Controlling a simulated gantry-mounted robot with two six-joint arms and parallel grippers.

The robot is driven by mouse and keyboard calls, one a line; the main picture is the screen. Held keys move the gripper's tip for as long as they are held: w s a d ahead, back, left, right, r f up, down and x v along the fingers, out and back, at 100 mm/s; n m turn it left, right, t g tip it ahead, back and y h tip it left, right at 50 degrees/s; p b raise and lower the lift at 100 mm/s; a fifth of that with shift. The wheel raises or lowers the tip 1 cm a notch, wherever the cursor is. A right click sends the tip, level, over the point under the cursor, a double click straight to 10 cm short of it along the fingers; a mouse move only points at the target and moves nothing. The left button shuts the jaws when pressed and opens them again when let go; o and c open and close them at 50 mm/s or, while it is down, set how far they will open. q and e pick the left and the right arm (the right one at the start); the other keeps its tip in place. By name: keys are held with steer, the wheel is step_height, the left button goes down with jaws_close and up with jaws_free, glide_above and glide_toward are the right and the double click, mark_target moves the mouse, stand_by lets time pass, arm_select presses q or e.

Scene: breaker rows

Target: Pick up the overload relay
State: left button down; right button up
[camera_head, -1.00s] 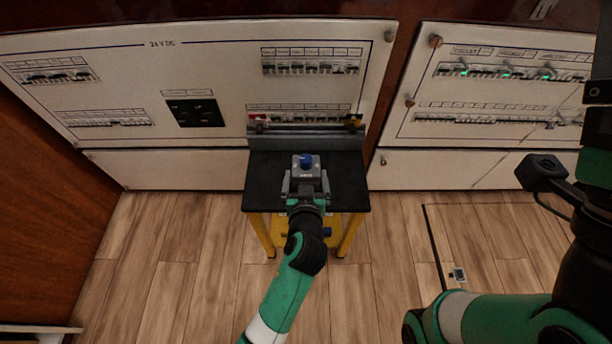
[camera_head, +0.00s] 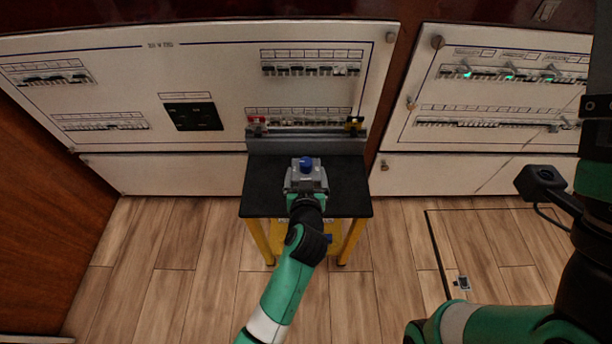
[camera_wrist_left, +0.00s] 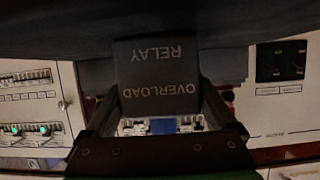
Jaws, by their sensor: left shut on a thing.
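The overload relay (camera_head: 306,165) is a grey block with a blue knob on top, over the black top of a small cart in the head view. My left gripper (camera_head: 306,184) is shut on it from the near side. In the left wrist view, the relay's dark face (camera_wrist_left: 158,75) fills the middle, with "OVERLOAD RELAY" upside down. The left gripper's fingers (camera_wrist_left: 160,118) sit on either side of it. Whether the relay touches the cart top is hard to tell. My right arm shows at the right, but its gripper is not in view.
The cart's black top (camera_head: 262,190) is otherwise bare, with a grey raised rail (camera_head: 285,145) at the back bearing red and yellow pieces. White breaker panels (camera_head: 110,60) stand behind, and another panel (camera_head: 400,150) is at the right. Wood floor is open on both sides.

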mark_target(306, 168)
arm_select(q)
steer(key=shift+r, duration=0.15)
steer(key=r+p, duration=0.2)
steer(key=r, duration=0.1)
steer(key=r+p, duration=0.1)
steer(key=shift+s+r, duration=0.15)
steer(key=shift+s, duration=0.1)
steer(key=s+r+p, duration=0.2)
steer(key=r+p, duration=0.1)
steer(key=s+r+p, duration=0.1)
steer(key=r+p, duration=0.1)
steer(key=shift+s, duration=0.3)
steer(key=p+v, duration=1)
steer(key=shift+s, duration=0.35)
steer(key=shift+w+f, duration=0.1)
steer(key=shift+f, duration=0.05)
